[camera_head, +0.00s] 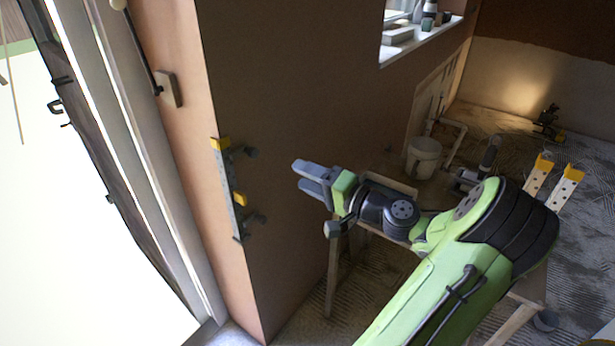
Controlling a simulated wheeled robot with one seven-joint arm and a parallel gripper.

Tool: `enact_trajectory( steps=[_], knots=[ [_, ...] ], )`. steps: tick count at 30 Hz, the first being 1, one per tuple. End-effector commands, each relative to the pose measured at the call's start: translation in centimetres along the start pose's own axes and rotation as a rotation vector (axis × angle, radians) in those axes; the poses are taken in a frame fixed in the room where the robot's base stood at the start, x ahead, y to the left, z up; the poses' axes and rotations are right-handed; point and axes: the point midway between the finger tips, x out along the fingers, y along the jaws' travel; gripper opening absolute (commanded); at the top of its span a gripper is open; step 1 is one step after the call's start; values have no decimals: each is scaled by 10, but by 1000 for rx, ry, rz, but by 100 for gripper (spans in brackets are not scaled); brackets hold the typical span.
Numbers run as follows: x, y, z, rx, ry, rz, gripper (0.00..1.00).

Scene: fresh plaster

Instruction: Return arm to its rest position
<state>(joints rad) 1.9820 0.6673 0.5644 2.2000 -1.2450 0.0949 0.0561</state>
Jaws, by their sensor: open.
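My green and black arm reaches up from the lower right of the head view. My gripper (308,180) is at its end, pointing left toward the brown plaster wall. Its two grey-blue fingers are apart, with nothing seen between them. I cannot tell how far the fingertips are from the wall.
A wooden trestle or table (333,270) stands behind and under my arm, partly hidden. A white bucket (423,158) stands further back. A window sill (420,40) holds small items. An open doorway is at left.

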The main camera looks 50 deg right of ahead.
Motion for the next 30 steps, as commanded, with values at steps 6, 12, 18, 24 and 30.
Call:
enact_trajectory(
  steps=[6, 12, 18, 24, 30],
  knots=[
    [0, 0, 0, 0, 0, 0, 54],
    [10, -1, 10, -13, -41, 23, 54],
    [63, 0, 110, -182, -398, 262, 54],
    [61, -13, 215, -502, -759, 549, 54],
    [12, -57, 272, -870, -917, 733, 54]
  ],
)
